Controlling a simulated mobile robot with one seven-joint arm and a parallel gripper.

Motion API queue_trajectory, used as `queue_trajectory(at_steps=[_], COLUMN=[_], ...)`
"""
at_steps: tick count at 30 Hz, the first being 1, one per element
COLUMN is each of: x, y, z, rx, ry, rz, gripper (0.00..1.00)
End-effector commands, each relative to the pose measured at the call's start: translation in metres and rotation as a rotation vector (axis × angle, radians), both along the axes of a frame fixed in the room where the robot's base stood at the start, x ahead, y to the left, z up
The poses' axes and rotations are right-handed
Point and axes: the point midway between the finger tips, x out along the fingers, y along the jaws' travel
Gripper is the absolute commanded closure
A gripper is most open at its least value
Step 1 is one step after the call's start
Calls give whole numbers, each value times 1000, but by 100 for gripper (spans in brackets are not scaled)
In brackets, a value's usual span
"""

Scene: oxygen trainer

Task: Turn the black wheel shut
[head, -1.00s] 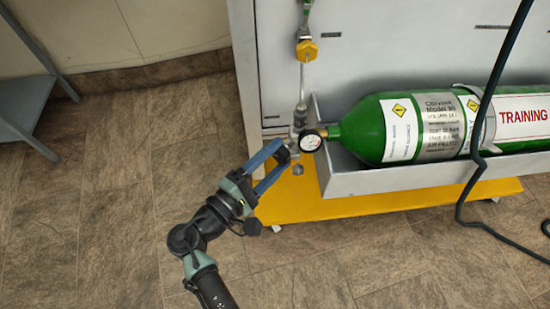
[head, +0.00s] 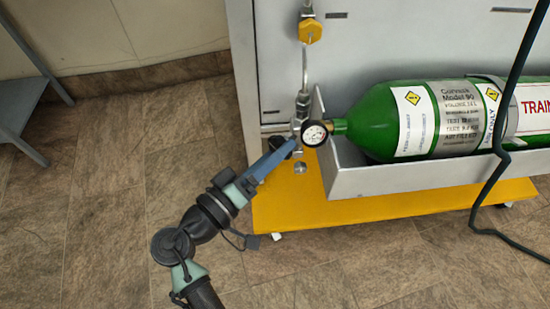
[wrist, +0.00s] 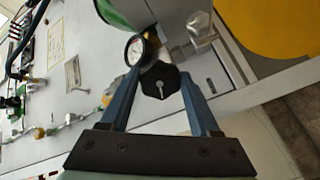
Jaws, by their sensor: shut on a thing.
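The black wheel (wrist: 160,83) shows in the wrist view as a lobed knob with a light mark at its centre. My gripper (wrist: 159,90) has one blue finger on each side of it and is shut on it. In the head view, the gripper (head: 284,153) reaches up and right to the valve fitting, and its fingers hide most of the wheel. A round pressure gauge (head: 315,134) sits just right of the fingertips; it also shows in the wrist view (wrist: 135,51).
A green cylinder (head: 385,118) lies in a grey tray (head: 400,178) above a yellow base (head: 350,207). A yellow hexagonal fitting (head: 310,31) is on the pipe above. A black hose (head: 490,170) hangs at the right.

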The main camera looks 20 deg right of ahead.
Motion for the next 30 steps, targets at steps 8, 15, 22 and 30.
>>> queue_trajectory(at_steps=[8,15,22,30], x=[1,2,2,3], y=[2,2,2,3], z=[-6,-7,-7,-7], rx=[116,216,311,420], ry=[-238,-444,-641,-861], rz=[4,5,4,4], gripper=[93,93,93,93])
